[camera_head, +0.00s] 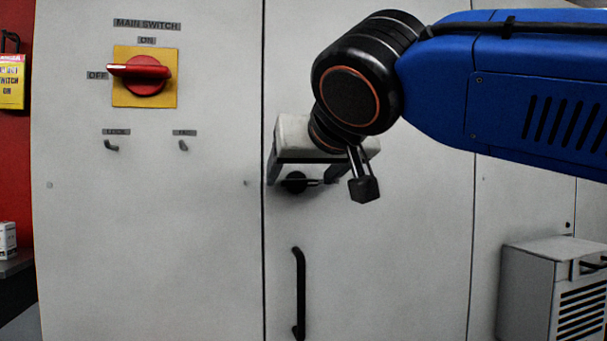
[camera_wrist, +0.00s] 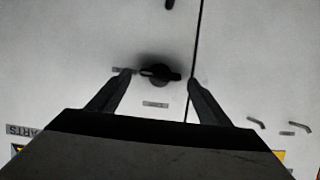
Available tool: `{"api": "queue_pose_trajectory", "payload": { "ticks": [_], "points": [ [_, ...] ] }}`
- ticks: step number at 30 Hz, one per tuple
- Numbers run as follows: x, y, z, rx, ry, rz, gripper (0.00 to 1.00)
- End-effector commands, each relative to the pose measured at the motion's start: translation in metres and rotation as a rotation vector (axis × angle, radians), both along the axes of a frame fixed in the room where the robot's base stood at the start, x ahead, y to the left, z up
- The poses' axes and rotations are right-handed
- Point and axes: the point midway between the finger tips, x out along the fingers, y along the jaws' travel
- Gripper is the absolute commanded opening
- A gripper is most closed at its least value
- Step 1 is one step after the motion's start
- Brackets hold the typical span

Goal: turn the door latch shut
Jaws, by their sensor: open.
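The door latch is a dark round knob with a short bar, on the pale cabinet door. In the head view the latch (camera_head: 295,183) sits just right of the vertical door seam, with its bar lying roughly level. In the wrist view the latch (camera_wrist: 160,73) also shows, turned about, with its bar roughly level. My gripper (camera_wrist: 158,78) is open and empty. Its two fingers lie on either side of the latch in the wrist view. I cannot tell how far the fingertips are from the door. The arm and gripper body hide the area above the latch in the head view.
A black door handle (camera_head: 299,293) stands out below the latch. The red main switch (camera_head: 141,74) on a yellow plate and two small hooks are on the left panel. A grey vented box (camera_head: 530,290) is at lower right.

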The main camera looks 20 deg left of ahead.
Motion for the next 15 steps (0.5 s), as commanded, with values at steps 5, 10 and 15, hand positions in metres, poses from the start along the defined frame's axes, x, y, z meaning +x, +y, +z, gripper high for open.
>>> {"api": "queue_pose_trajectory", "payload": {
  "ticks": [5, 10, 15],
  "points": [
    [-0.0001, -0.0002, 0.0001, 0.0, 0.0, 0.0, 0.5],
    [-0.0001, -0.0002, 0.0, 0.0, 0.0, -0.001, 0.31],
    [-0.0003, 0.0001, 0.0, -0.012, -0.007, -0.001, 0.31]
  ]
}}
